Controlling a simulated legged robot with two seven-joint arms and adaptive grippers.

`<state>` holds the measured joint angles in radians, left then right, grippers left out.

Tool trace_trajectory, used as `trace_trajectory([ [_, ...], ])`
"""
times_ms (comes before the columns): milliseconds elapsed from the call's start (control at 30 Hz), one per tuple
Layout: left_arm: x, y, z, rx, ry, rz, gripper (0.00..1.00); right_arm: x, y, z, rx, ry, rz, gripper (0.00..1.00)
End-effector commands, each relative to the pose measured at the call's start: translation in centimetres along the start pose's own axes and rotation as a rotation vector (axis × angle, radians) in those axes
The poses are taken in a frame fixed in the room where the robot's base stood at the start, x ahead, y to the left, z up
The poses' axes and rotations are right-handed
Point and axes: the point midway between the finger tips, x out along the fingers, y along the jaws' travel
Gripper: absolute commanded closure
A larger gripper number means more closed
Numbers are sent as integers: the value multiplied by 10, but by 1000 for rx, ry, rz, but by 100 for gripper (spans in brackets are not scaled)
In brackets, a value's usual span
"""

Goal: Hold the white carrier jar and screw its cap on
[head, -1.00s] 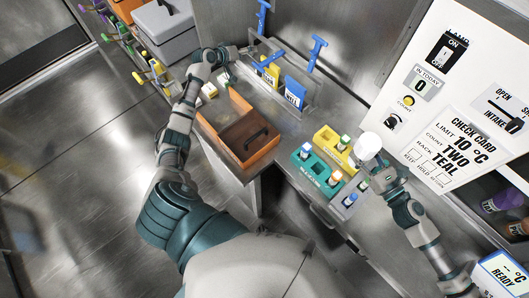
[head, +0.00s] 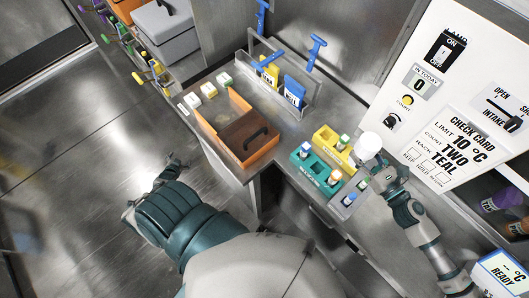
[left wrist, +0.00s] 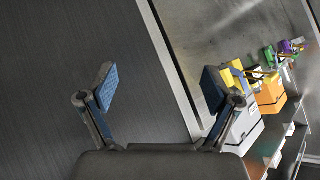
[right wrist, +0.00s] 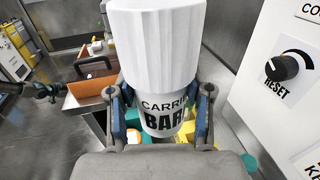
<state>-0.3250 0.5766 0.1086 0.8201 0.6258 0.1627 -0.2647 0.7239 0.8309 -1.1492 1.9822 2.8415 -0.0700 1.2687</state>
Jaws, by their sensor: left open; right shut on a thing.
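The white carrier jar (right wrist: 162,120), with dark lettering on its side, is upright between the fingers of my right gripper (right wrist: 162,108). A ribbed white cap (right wrist: 155,45) sits on top of it; how tight it is cannot be told. In the head view the white cap (head: 368,146) shows above my right gripper (head: 378,168), in front of the control panel. My left gripper (head: 174,163) is over the floor, left of the counter and far from the jar. The left wrist view shows its fingers (left wrist: 160,88) spread and empty.
An orange box (head: 205,133) with a brown lid stands on the counter, with small white-topped items beside it. Teal (head: 305,172) and yellow (head: 322,137) racks hold vials near the jar. The control panel (head: 450,90) is close on the right.

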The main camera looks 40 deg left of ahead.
Motion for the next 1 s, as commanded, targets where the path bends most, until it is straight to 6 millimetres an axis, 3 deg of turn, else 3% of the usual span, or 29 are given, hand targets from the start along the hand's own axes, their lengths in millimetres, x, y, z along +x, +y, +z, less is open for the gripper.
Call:
trace_trajectory([
  [33,-6,39,30,7,-62,52,11,1,0,1,-1,-1,1,100],
  [200,-43,160,116,60,-260,222,11,3,1,1,-2,1,1,100],
  [400,-113,292,191,150,-457,410,11,3,1,1,-2,1,1,100],
  [500,-147,341,213,198,-526,482,11,3,1,1,-2,1,1,100],
  [600,-174,375,227,237,-571,532,11,3,1,1,-2,1,1,100],
  [700,-190,394,234,262,-597,562,11,3,1,1,-2,1,1,100],
  [1000,-198,403,238,276,-609,575,11,3,1,1,-2,1,1,100],
])
